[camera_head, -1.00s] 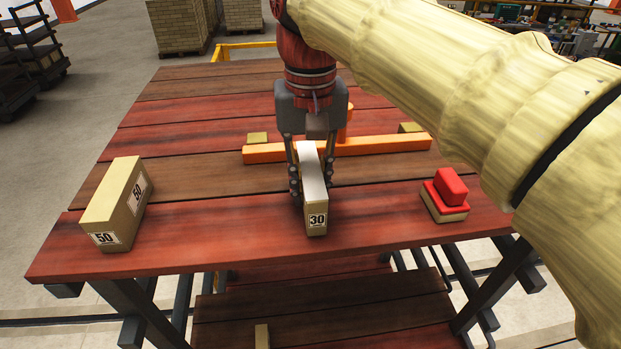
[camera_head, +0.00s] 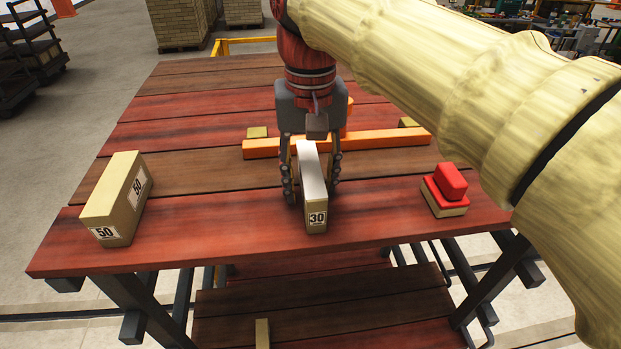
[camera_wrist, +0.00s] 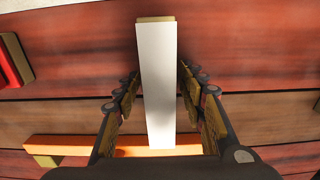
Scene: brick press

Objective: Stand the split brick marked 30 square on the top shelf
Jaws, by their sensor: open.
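The split brick marked 30 (camera_head: 311,190) stands on its narrow long side on the top shelf (camera_head: 240,225), near the front edge. Its label faces the front and its pale top runs back between my fingers. My gripper (camera_head: 313,190) is open around the brick, one finger on each side. In the wrist view the brick (camera_wrist: 157,85) lies between the fingers (camera_wrist: 157,95) with a gap on both sides. The brick's far end is hidden behind my gripper in the head view.
A larger brick marked 50 (camera_head: 117,200) stands at the left. A red block on a tan base (camera_head: 447,190) is at the right. An orange bar (camera_head: 385,141) lies behind the gripper, with small tan blocks near its ends. A lower shelf (camera_head: 340,305) holds another brick (camera_head: 262,333).

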